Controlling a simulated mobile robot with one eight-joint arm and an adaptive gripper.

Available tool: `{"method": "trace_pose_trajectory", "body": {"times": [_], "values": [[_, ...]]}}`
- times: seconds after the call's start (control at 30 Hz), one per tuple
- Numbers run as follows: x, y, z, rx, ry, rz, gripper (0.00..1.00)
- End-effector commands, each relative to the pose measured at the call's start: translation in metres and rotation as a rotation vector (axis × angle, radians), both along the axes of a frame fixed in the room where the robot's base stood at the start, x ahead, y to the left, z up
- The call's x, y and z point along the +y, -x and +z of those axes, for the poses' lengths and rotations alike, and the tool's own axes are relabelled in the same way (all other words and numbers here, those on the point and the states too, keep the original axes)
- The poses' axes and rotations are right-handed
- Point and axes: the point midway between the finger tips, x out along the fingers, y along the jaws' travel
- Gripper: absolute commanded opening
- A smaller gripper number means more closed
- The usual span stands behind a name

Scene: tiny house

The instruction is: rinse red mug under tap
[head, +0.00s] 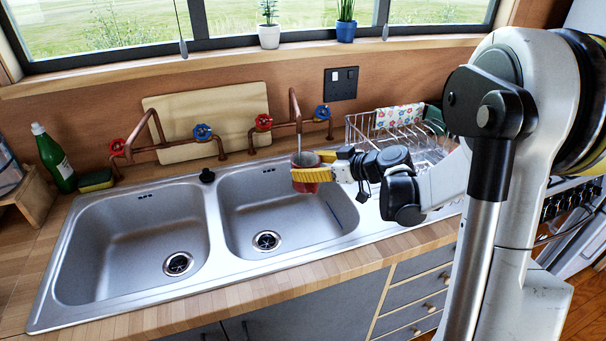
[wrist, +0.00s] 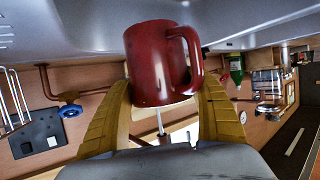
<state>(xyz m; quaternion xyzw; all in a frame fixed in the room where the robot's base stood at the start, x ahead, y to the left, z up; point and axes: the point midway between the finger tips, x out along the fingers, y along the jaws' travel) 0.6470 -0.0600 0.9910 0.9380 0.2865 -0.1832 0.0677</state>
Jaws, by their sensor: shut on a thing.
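My gripper (head: 303,172) is shut on the red mug (head: 305,161), its yellow fingers on both sides of the mug. The mug is over the right sink basin, beneath the right copper tap (head: 294,103), with its mouth facing up. A thin pale streak runs from the spout down to the mug and looks like water. The wrist view is upside down; there the red mug (wrist: 158,62) sits between the fingers of my gripper (wrist: 165,100), its handle on the right side. The inside of the mug is too small to make out.
The left basin (head: 135,235) is empty. A second tap (head: 150,125) with red and blue knobs stands behind it. A green bottle (head: 54,160) and sponge (head: 96,180) are at the left. A wire dish rack (head: 365,130) stands right of the basins. A wooden board (head: 215,110) leans behind the taps.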

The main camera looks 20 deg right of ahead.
Motion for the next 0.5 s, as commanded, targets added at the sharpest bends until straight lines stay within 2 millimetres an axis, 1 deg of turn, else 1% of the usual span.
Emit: {"method": "trace_pose_trajectory", "body": {"times": [0.27, 0.5], "values": [[0.0062, -0.0077, 0.0001, -0.001, -0.001, 0.0, 0.27], [0.0074, -0.0075, 0.0003, -0.001, -0.001, 0.0, 0.27]]}}
